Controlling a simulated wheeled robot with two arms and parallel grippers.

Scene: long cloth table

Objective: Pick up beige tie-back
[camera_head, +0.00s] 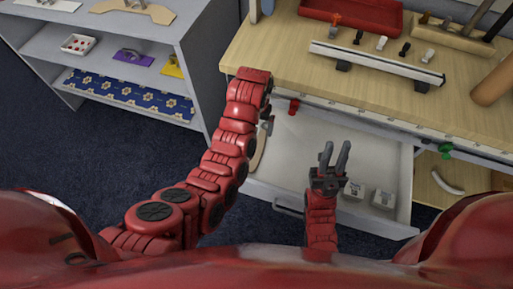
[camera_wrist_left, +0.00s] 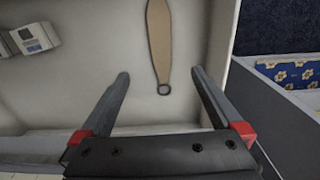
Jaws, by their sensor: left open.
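The beige tie-back (camera_wrist_left: 158,42) is a long flat tan strip with a small dark ring at its near end. It lies on the floor of the open white drawer (camera_head: 290,165). In the left wrist view, my open left gripper (camera_wrist_left: 160,85) has its fingertips apart on either side of the ring end, and nothing is held. In the head view, a tan sliver of the tie-back (camera_head: 259,150) shows beside my left arm, which hides most of it and most of the left gripper. My right gripper (camera_head: 337,150) has its fingers apart and empty above the drawer.
White boxes (camera_head: 384,199) sit at the drawer's right side. The wooden worktop (camera_head: 290,60) overhangs behind the drawer, with a tool rail (camera_head: 375,62) and red tray (camera_head: 355,15). A grey shelf unit (camera_head: 195,40) with patterned blue cloth (camera_head: 130,95) stands left.

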